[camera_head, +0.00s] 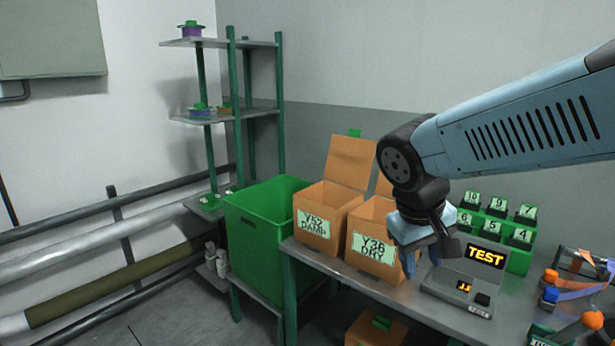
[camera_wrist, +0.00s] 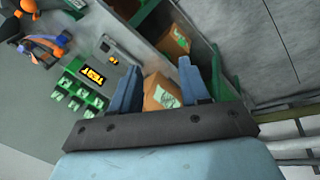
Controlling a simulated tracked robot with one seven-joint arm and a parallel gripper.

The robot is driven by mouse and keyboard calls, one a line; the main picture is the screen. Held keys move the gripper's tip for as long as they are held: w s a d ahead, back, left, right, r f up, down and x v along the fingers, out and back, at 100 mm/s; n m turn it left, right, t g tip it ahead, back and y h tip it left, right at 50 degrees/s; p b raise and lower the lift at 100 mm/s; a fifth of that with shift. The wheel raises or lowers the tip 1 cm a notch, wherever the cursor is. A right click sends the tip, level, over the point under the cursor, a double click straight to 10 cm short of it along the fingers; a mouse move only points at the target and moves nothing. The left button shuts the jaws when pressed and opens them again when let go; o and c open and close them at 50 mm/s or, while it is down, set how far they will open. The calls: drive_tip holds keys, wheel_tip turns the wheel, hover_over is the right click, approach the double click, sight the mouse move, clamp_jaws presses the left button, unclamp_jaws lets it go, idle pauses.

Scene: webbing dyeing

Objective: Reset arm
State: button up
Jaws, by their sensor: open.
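My gripper (camera_head: 424,262) hangs from my blue-grey arm on the right of the head view, above the table and in front of the orange box labelled Y36 DRY (camera_head: 372,243). In the wrist view my gripper (camera_wrist: 160,82) shows two blue fingers spread apart with nothing between them. An orange box (camera_wrist: 161,95) shows beyond the fingers, partly hidden by them. In the head view, the fingertips are seen at a steep angle and overlap the box's right side.
A box labelled Y52 DAMP (camera_head: 320,222) with a raised lid and a green bin (camera_head: 262,245) stand left. Shelves (camera_head: 225,113) stand behind.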

drive_tip(key=s+d+r+m+t+y, duration=0.2)
drive_tip(key=d+r+t, duration=0.1)
drive_tip(key=d+r, duration=0.1)
drive_tip(key=shift+s+r+m+y, duration=0.35)
drive_tip(key=shift+r+m+y, duration=0.05)
drive_tip(key=shift+r, duration=0.4)
drive_tip(key=shift+d, duration=0.1)
idle(0.4)
